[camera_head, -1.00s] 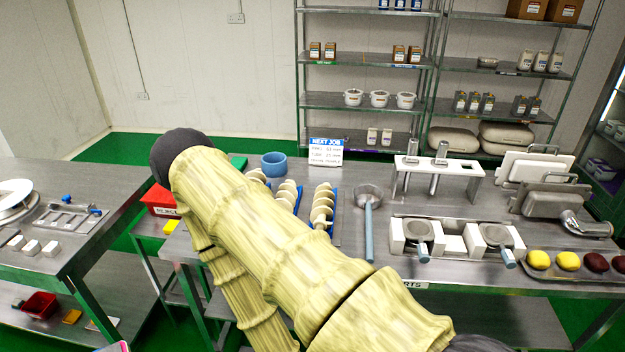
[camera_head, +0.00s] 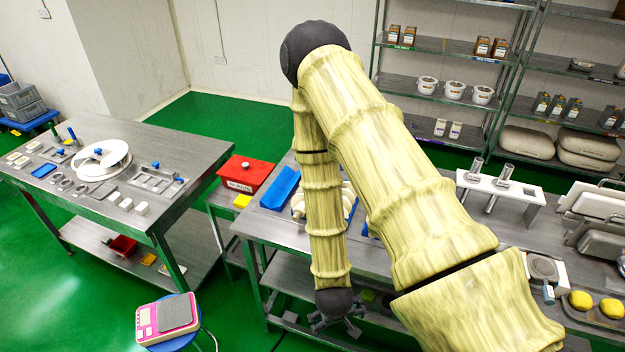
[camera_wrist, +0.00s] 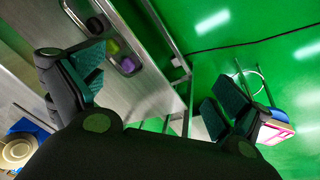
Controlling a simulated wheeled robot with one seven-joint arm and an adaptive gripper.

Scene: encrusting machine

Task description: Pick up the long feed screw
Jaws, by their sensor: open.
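Cream feed screws on blue cradles lie on the middle steel table. In the head view only parts show, a cream piece (camera_head: 297,204) left of my arm and another (camera_head: 348,199) between my arm links. My arm hides the rest, and I cannot tell which one is the long screw. In the wrist view a cream round end (camera_wrist: 17,151) on blue shows at the lower left edge. My gripper (camera_head: 338,324) hangs low by the front edge of that table. In the wrist view its fingers (camera_wrist: 157,90) are spread apart with nothing between them.
A pink scale (camera_head: 167,319) stands on a stool at front left. Another steel table (camera_head: 210,150) is at left, with green floor between.

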